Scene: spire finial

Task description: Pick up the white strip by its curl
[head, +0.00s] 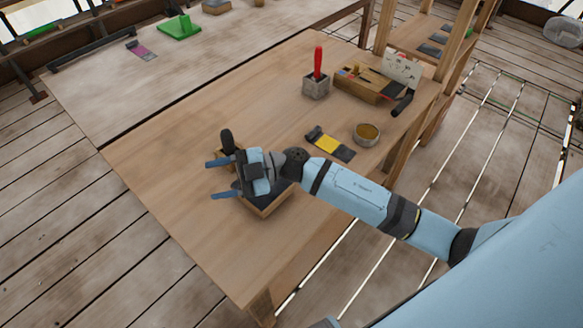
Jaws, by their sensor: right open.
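I cannot make out a white strip or its curl for certain in the head view; it may be hidden behind my right gripper or too small to tell. My right gripper (220,179) is open, with its two blue fingers pointing left, over the near part of the wooden table (200,112). Nothing shows between its fingers. A wooden block or box with a dark top (268,207) is partly hidden under the gripper and wrist. A dark rounded knob (226,137) stands just beyond the fingers. My left gripper is out of view.
A yellow-and-dark flat piece (328,143) and a round tin (367,133) lie right of the gripper. Farther back are a grey block (316,88) holding a red-handled tool (318,62), a wooden tray (358,87) and a marked white card (402,67).

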